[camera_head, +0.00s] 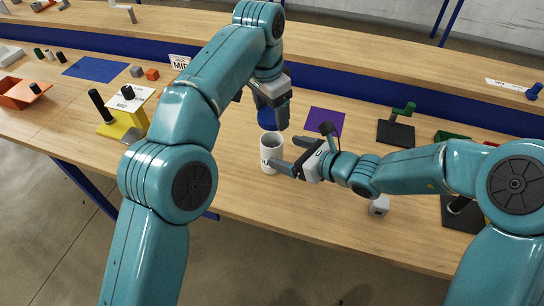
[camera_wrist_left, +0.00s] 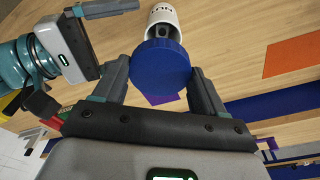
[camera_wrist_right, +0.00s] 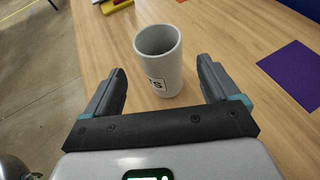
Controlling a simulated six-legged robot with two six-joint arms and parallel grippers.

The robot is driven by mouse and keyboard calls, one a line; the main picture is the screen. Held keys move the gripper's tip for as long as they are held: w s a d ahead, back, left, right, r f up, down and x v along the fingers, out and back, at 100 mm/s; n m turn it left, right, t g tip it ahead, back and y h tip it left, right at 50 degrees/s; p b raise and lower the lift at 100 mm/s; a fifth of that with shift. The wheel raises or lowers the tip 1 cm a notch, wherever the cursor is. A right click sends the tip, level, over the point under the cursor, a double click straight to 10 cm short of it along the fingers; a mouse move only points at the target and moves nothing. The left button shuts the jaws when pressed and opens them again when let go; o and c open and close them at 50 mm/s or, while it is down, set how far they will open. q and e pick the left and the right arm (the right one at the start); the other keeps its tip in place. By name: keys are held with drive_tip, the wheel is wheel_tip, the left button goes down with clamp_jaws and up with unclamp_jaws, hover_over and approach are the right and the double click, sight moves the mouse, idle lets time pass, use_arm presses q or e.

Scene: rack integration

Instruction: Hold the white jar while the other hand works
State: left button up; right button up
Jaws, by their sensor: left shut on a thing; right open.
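The white jar (camera_head: 265,158) stands upright and open-topped on the wooden table. It has dark lettering on its side, and it shows in the right wrist view (camera_wrist_right: 158,65) and the left wrist view (camera_wrist_left: 158,16). My left gripper (camera_wrist_left: 160,74) is shut on a round blue lid (camera_wrist_left: 161,62), held above the jar and apart from it. The lid is partly hidden in the head view (camera_head: 267,118). My right gripper (camera_wrist_right: 162,70) is open, low beside the jar, with its fingers pointing at it. The jar lies between the finger lines; contact is not visible.
A purple mat (camera_head: 325,121) lies right of the jar, with a black stand with a green handle (camera_head: 397,130) beyond. A yellow-based fixture (camera_head: 125,122) and an orange bin (camera_head: 20,94) stand left. The table's front edge runs below the jar.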

sight(280, 150)
use_arm(q)
drive_tip(key=shift+w+a, duration=0.1)
drive_tip(key=shift+w, duration=0.05)
use_arm(e)
drive_tip(key=x, duration=0.5)
drive_tip(key=shift+w+a+f, duration=0.1)
drive_tip(key=shift+a, duration=0.15)
use_arm(q)
drive_tip(key=shift+f, duration=0.15)
use_arm(e)
drive_tip(key=shift+w+a+f, duration=0.3)
drive_tip(key=shift+w+a, duration=0.05)
drive_tip(key=shift+w, duration=0.15)
drive_tip(key=shift+s+r, duration=0.1)
drive_tip(key=shift+s, duration=0.05)
drive_tip(key=c, duration=1.5)
use_arm(q)
drive_tip(key=shift+a+f, duration=0.1)
drive_tip(key=shift+f, duration=2.3)
drive_tip(key=shift+f, duration=0.1)
